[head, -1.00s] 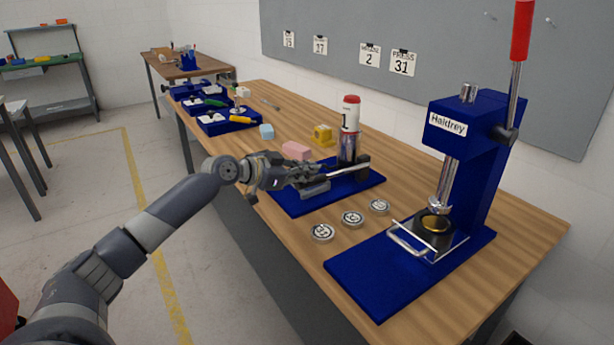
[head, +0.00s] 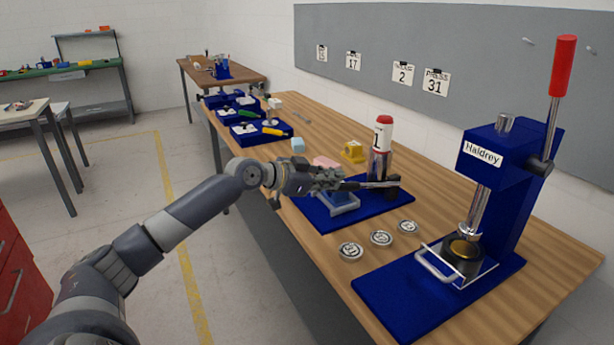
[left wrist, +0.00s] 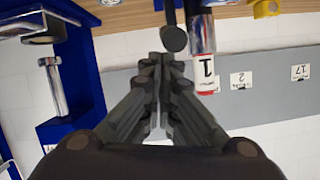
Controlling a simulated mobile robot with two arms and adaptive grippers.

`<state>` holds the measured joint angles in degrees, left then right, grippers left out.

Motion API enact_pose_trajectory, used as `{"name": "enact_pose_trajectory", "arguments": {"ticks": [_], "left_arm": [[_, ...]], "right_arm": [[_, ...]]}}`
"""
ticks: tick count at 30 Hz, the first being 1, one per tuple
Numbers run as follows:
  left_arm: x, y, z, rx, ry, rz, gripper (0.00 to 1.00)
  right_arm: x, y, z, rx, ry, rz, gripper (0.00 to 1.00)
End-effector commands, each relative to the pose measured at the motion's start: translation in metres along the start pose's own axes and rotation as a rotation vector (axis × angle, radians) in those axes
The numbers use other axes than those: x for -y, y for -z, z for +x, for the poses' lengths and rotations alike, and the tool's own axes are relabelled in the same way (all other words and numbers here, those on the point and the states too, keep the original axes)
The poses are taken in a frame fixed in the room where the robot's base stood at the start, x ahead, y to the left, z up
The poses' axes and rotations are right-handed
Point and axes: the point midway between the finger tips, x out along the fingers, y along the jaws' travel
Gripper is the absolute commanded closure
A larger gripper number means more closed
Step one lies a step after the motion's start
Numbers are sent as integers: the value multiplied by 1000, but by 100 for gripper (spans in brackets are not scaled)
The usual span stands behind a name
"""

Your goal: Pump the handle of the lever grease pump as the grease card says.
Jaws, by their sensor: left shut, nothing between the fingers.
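The lever grease pump stands on a blue base (head: 322,219), with an upright metal barrel (head: 378,165) marked 1 and a red cap. Its handle (head: 385,184) is a thin metal rod reaching left towards my left gripper (head: 343,185). In the left wrist view, which is upside down, the handle's dark round end (left wrist: 174,39) is close to the shut, empty fingertips (left wrist: 160,62). I cannot tell whether they touch. A wall card with a 2 (head: 403,73) has small writing I cannot read; I cannot tell which is the grease card. My right gripper is not in view.
The blue Haldrey press (head: 483,157) stands to the right with a red-ended lever. Several round discs (head: 381,238) lie in front of the pump. Pink (head: 327,162) and yellow (head: 352,152) pieces lie behind it. Other blue fixtures stand farther back on the table.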

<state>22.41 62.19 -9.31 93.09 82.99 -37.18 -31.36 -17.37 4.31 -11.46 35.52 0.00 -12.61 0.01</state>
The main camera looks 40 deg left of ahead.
Motion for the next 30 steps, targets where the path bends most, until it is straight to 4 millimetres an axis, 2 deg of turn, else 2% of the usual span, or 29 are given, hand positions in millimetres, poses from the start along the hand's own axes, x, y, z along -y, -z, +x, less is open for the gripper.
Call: {"name": "enact_pose_trajectory", "arguments": {"ticks": [1,6,15,21,30], "left_arm": [[-1,-10,-7,8,0,2,100],[-1,-9,-31,4,1,-1,100],[-1,-7,-60,-2,0,-3,100],[-1,-6,-70,-2,0,-1,100],[-1,-4,-74,-5,0,0,100]], "right_arm": [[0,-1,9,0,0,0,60],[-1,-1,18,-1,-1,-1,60],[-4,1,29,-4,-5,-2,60],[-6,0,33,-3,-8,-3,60],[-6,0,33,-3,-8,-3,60]]}}
